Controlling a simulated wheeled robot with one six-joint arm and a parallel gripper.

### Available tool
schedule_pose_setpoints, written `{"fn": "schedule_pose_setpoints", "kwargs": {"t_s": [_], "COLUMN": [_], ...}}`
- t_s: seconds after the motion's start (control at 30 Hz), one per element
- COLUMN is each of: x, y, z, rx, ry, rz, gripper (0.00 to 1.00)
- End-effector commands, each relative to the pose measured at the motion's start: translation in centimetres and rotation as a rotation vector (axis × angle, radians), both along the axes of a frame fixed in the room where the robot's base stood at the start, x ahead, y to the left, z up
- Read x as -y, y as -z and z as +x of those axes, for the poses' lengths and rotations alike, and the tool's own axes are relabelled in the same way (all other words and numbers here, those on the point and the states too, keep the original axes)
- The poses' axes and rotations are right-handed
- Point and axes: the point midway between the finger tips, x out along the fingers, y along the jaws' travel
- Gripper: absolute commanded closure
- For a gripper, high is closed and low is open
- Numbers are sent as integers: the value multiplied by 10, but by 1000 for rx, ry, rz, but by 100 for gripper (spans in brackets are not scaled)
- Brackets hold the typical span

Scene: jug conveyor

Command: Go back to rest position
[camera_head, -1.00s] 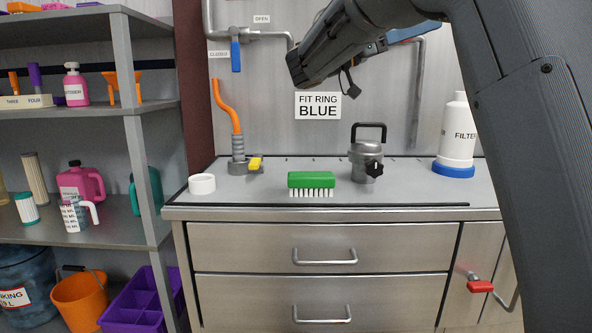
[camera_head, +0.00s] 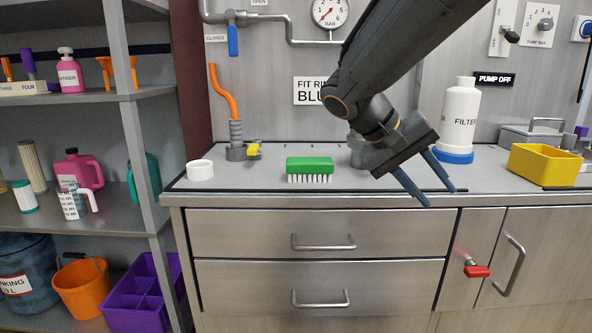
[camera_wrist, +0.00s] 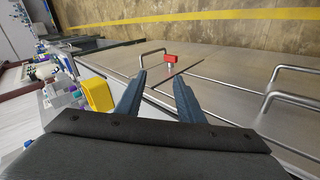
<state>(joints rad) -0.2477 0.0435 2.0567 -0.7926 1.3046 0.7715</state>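My gripper (camera_head: 436,181) hangs in front of the right half of the counter in the head view, its two blue fingers spread apart and pointing down to the right. The fingers show in the wrist view (camera_wrist: 158,88) with nothing between them. My arm reaches in from the top right and hides most of the grey metal canister (camera_head: 357,150) and part of the "FIT RING BLUE" sign (camera_head: 308,91).
The counter (camera_head: 250,190) bears a green brush (camera_head: 310,165), a white ring (camera_head: 200,170), a white filter bottle (camera_head: 461,112) on a blue ring and a yellow bin (camera_head: 545,165). A red-handled valve (camera_head: 476,270) sticks out below. Shelves (camera_head: 130,95) stand at left.

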Motion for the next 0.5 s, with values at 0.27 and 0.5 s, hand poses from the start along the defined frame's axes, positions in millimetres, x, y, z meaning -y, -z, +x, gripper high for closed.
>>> {"fn": "schedule_pose_setpoints", "kwargs": {"t_s": [0.27,0.5], "x": [-74,-119], "y": [103,141], "z": [-107,-156], "rx": [-216,-217], "ry": [-211,-318], "rz": [475,713], "gripper": [66,66]}}
